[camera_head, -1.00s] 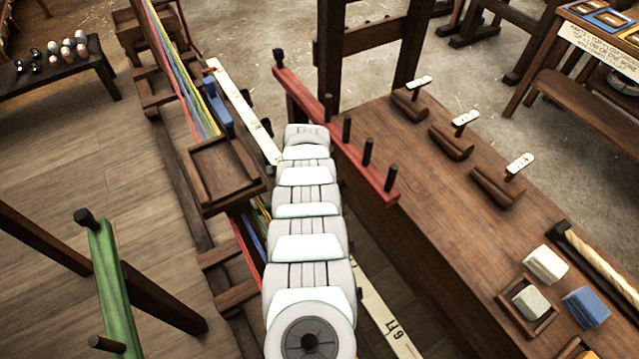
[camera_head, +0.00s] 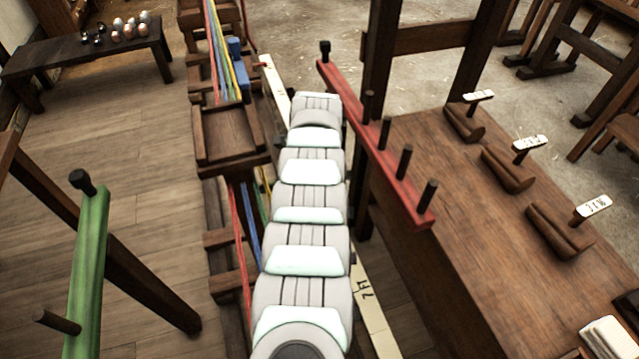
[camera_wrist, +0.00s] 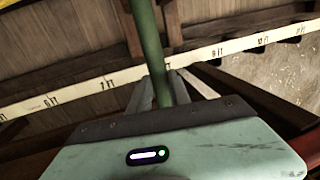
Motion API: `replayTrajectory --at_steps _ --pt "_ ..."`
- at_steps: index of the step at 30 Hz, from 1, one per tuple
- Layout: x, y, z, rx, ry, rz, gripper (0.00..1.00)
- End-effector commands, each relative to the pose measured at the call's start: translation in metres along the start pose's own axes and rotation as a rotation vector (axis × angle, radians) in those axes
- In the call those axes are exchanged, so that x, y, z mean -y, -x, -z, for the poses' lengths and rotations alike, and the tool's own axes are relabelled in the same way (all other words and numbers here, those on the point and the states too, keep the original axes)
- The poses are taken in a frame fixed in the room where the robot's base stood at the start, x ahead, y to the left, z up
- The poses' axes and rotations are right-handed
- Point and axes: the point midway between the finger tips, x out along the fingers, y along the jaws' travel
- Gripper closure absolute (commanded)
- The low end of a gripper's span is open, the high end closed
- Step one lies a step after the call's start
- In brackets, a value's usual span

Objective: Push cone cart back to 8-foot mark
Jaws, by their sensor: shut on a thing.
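In the wrist view, my gripper (camera_wrist: 172,88) is shut on a green upright post (camera_wrist: 150,40), with a grey finger on each side. A pale strip with foot marks (camera_wrist: 95,87) crosses behind it; 6, 7, 9, 10 and 11 FT can be read. The post covers the stretch between 7 and 9. In the head view, my arm hides the gripper. The strip (camera_head: 373,315) runs under my arm and shows a 7 FT mark. I cannot tell the cone cart's whole outline; a wooden tray (camera_head: 200,140) stands beside my arm on the left.
Coloured strands (camera_head: 215,45) run past the tray toward the back. A red pegged bar (camera_head: 385,155) and a brown bench (camera_head: 440,180) with labelled wooden pieces stand close on the right. A green pegged bar (camera_head: 87,265) is at lower left.

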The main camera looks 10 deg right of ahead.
Motion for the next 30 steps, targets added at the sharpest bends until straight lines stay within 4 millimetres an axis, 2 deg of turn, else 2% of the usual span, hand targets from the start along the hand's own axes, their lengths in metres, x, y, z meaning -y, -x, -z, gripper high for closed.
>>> replayTrajectory --at_steps 1,9,23,24,30 --pt "0.0019 -0.0052 -0.0004 -0.002 0.0 0.005 1.0" --pt "0.0069 -0.0038 -0.0082 0.001 0.0 -0.001 1.0" --pt "0.0082 -0.0023 -0.0091 0.0 -0.001 -0.001 1.0" --pt "0.0082 -0.0023 -0.0091 0.0 -0.001 -0.001 0.74" --pt "0.0084 -0.002 -0.0092 0.0 -0.001 -0.001 0.58"
